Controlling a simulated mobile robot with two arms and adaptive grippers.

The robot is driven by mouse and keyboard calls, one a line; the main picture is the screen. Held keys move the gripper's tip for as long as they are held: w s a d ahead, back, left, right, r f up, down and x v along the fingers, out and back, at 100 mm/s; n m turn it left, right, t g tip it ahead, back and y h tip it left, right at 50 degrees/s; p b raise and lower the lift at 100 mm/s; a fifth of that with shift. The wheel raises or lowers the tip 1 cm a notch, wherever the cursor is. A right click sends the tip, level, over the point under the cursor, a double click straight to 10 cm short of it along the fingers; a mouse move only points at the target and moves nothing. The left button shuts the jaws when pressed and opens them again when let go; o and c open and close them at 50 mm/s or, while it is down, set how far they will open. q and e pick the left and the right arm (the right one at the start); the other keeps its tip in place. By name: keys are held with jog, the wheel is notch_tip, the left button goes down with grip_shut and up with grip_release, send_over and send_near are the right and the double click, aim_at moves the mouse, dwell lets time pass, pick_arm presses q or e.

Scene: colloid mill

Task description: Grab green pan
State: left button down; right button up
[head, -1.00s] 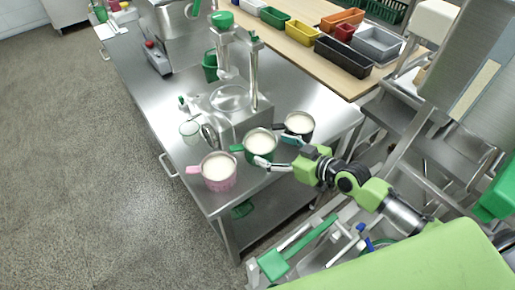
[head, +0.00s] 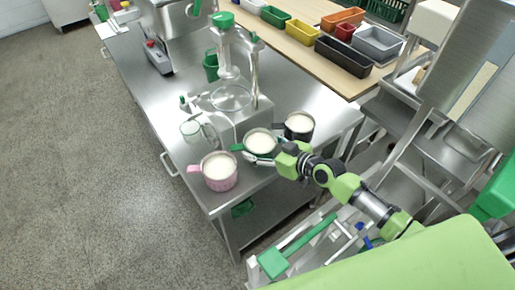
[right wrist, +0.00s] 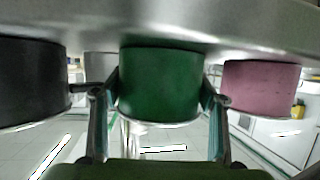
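The green pan (head: 250,151), filled with something white, stands on the steel table between the pink pan and the black pan. Its green handle (head: 237,147) points left. My right gripper (head: 263,159) is at table height with its fingers on both sides of the green pan. In the right wrist view, which looks upside down, the green pan (right wrist: 160,85) fills the space between the fingers (right wrist: 160,92). The fingers are spread and close to its sides; whether they touch is unclear. My left gripper is not in view.
The pink pan (head: 220,179) and the black pan (head: 300,133) stand close on either side. The table's front edge and corner are near.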

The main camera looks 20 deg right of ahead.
jog(key=shift+c, duration=1.2)
jog(key=shift+r, duration=0.1)
